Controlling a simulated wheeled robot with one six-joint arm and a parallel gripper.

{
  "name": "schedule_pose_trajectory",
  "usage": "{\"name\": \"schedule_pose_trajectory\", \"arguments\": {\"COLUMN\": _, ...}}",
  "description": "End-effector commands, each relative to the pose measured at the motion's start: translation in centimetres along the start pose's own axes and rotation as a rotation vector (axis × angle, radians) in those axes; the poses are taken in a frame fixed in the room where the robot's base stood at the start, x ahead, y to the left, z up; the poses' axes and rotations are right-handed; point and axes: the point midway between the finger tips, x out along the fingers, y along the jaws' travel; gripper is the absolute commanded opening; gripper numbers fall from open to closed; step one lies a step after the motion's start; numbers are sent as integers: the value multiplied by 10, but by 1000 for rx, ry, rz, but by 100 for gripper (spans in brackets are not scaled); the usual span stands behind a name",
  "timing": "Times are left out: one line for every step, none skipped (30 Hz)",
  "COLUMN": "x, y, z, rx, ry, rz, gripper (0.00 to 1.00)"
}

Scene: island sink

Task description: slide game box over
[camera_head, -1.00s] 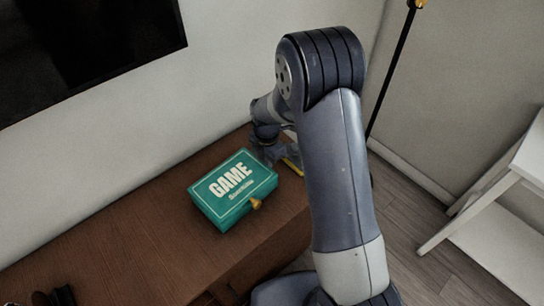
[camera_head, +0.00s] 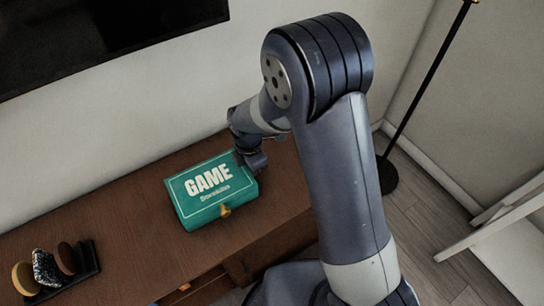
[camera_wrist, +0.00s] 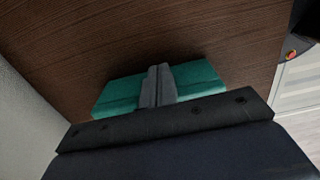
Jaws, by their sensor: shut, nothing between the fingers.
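The game box (camera_head: 212,192) is a teal-green box with white "GAME" lettering on its lid and a gold clasp at its front. It lies flat on the brown wooden cabinet top (camera_head: 130,215). My gripper (camera_head: 252,160) is at the box's right side, close against it; its fingertips are mostly hidden in the head view. In the wrist view my gripper's grey fingers (camera_wrist: 158,85) are together and empty, in front of the green box (camera_wrist: 195,78), which shows on both sides of them. I cannot tell for sure whether they touch it.
A black rack with several round discs (camera_head: 55,270) stands on the cabinet at the left. A dark screen (camera_head: 90,40) hangs on the wall behind. A black lamp stand (camera_head: 425,85) and a white shelf (camera_head: 500,225) are at the right. The cabinet top between box and rack is clear.

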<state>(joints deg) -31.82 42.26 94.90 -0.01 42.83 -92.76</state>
Motion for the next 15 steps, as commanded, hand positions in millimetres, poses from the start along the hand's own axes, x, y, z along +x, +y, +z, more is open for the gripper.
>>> {"name": "schedule_pose_trajectory", "arguments": {"x": 0, "y": 0, "z": -14, "rx": -8, "ry": 0, "rz": 0, "gripper": 0}}
{"name": "schedule_pose_trajectory", "arguments": {"x": 0, "y": 0, "z": -22, "rx": -8, "ry": 0, "rz": 0, "gripper": 0}}
{"name": "schedule_pose_trajectory", "arguments": {"x": 0, "y": 0, "z": -31, "rx": -7, "ry": 0, "rz": 0, "gripper": 0}}
{"name": "schedule_pose_trajectory", "arguments": {"x": 0, "y": 0, "z": -39, "rx": -8, "ry": 0, "rz": 0, "gripper": 0}}
{"name": "schedule_pose_trajectory", "arguments": {"x": 0, "y": 0, "z": -46, "rx": -7, "ry": 0, "rz": 0, "gripper": 0}}
{"name": "schedule_pose_trajectory", "arguments": {"x": 0, "y": 0, "z": -56, "rx": -7, "ry": 0, "rz": 0, "gripper": 0}}
{"name": "schedule_pose_trajectory", "arguments": {"x": 0, "y": 0, "z": -63, "rx": -8, "ry": 0, "rz": 0, "gripper": 0}}
{"name": "schedule_pose_trajectory", "arguments": {"x": 0, "y": 0, "z": -71, "rx": -7, "ry": 0, "rz": 0, "gripper": 0}}
{"name": "schedule_pose_trajectory", "arguments": {"x": 0, "y": 0, "z": -80, "rx": -8, "ry": 0, "rz": 0, "gripper": 0}}
{"name": "schedule_pose_trajectory", "arguments": {"x": 0, "y": 0, "z": -88, "rx": -7, "ry": 0, "rz": 0, "gripper": 0}}
{"name": "schedule_pose_trajectory", "arguments": {"x": 0, "y": 0, "z": -96, "rx": -8, "ry": 0, "rz": 0, "gripper": 0}}
{"name": "schedule_pose_trajectory", "arguments": {"x": 0, "y": 0, "z": -105, "rx": -8, "ry": 0, "rz": 0, "gripper": 0}}
{"name": "schedule_pose_trajectory", "arguments": {"x": 0, "y": 0, "z": -113, "rx": -7, "ry": 0, "rz": -1, "gripper": 0}}
{"name": "schedule_pose_trajectory", "arguments": {"x": 0, "y": 0, "z": -120, "rx": -7, "ry": 0, "rz": -1, "gripper": 0}}
{"name": "schedule_pose_trajectory", "arguments": {"x": 0, "y": 0, "z": -129, "rx": -7, "ry": 0, "rz": 0, "gripper": 0}}
